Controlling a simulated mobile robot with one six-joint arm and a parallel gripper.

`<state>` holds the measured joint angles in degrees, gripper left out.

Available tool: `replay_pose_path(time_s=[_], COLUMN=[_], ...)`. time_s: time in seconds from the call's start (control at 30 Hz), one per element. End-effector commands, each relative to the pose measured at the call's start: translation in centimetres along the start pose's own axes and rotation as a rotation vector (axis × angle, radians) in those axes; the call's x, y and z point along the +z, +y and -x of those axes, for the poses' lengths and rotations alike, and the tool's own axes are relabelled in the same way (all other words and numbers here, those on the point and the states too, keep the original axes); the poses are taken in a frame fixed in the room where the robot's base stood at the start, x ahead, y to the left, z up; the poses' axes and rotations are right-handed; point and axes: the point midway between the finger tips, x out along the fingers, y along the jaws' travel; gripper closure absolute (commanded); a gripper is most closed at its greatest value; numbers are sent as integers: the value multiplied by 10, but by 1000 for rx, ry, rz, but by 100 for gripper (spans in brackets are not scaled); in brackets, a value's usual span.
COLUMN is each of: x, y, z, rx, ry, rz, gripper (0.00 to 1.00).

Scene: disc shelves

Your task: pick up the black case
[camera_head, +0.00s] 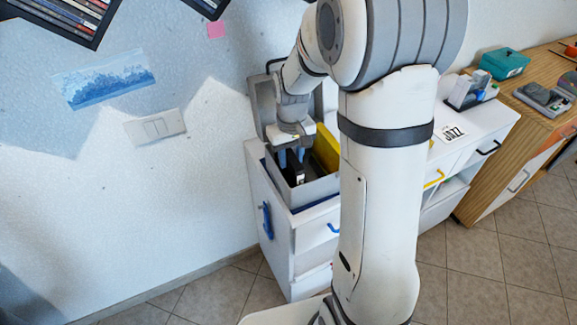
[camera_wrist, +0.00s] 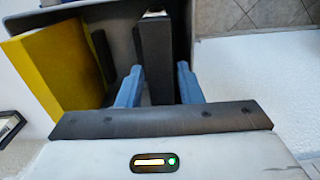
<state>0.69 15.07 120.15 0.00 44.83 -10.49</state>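The black case (camera_head: 295,175) stands upright in a grey bin (camera_head: 318,190) on the white cabinet. In the wrist view the black case (camera_wrist: 156,45) shows as a dark narrow block between my two blue fingertips. My gripper (camera_head: 292,157) points down into the bin. In the wrist view my gripper (camera_wrist: 160,68) is open, one finger on each side of the case. A gap shows on the right of the case; contact on the left is unclear. The lower part of the case is hidden.
A yellow case (camera_head: 326,148) stands in the bin to the right, and a thin dark item (camera_wrist: 103,55) shows beside it in the wrist view. The bin walls are close around the gripper. A "JAZZ" label (camera_head: 450,133) lies on the white cabinet.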

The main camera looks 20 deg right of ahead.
Motion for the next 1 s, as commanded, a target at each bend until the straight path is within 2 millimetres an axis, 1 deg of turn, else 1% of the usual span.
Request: replay_pose_path(time_s=[0.1, 0.2, 0.47, 0.83, 0.87, 1.0], x=[0, 0, -1, -1, -1, -1], y=[-1, -1, -1, -1, -1, 0], z=[-17, -25, -27, -26, -26, -26], rx=[0, 0, 0, 0, 0, 0], ry=[-3, -1, 1, 1, 1, 2], rz=[0, 0, 0, 0, 0, 0], gripper=[67, 67, 68, 98, 100, 100])
